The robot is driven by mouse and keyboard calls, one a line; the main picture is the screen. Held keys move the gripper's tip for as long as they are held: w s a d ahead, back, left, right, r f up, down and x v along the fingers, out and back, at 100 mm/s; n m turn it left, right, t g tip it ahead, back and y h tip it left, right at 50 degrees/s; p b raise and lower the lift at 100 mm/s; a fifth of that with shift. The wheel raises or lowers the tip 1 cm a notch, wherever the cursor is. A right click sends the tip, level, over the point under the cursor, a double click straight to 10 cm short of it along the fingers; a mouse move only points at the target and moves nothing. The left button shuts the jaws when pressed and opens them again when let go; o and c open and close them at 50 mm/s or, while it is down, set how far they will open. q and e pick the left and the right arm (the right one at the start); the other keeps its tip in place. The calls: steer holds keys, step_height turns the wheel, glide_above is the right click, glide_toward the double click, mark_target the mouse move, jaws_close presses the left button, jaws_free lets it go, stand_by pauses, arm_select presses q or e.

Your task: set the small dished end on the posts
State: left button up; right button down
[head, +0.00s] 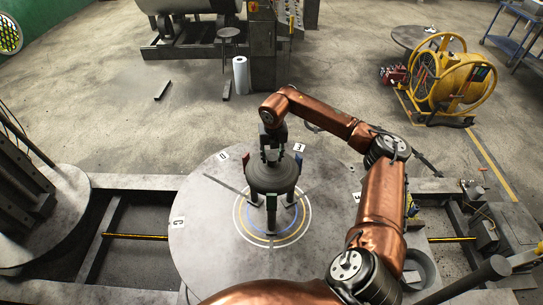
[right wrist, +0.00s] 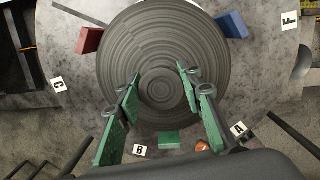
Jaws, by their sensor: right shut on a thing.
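The small dished end (head: 272,178) is a dark grey round dish above the middle of the round plate. In the right wrist view it shows as a ringed disc (right wrist: 165,35) with a raised centre. My right gripper (head: 271,155) is over its centre, its green-padded fingers (right wrist: 158,76) shut on that centre. Posts stand under and around the dish: a front post (head: 271,215) is plain, others are partly hidden. Whether the dish touches the posts, I cannot tell. My left gripper is out of view.
The round plate (head: 205,240) carries letter labels and coloured rings around the posts. A yellow reel (head: 455,80) stands at the back right. A second round table (head: 45,225) is at the left. Most of the plate around the posts is clear.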

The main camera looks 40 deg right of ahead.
steer(key=shift+w+f+b, duration=0.1)
steer(key=shift+f+b, duration=0.6)
steer(key=shift+f, duration=0.3)
steer(key=c, duration=1.4)
jaws_free()
steer(key=shift+o, duration=0.8)
steer(key=shift+f, duration=0.2)
steer(key=shift+r+p, duration=2.2)
steer(key=shift+r, duration=2.4)
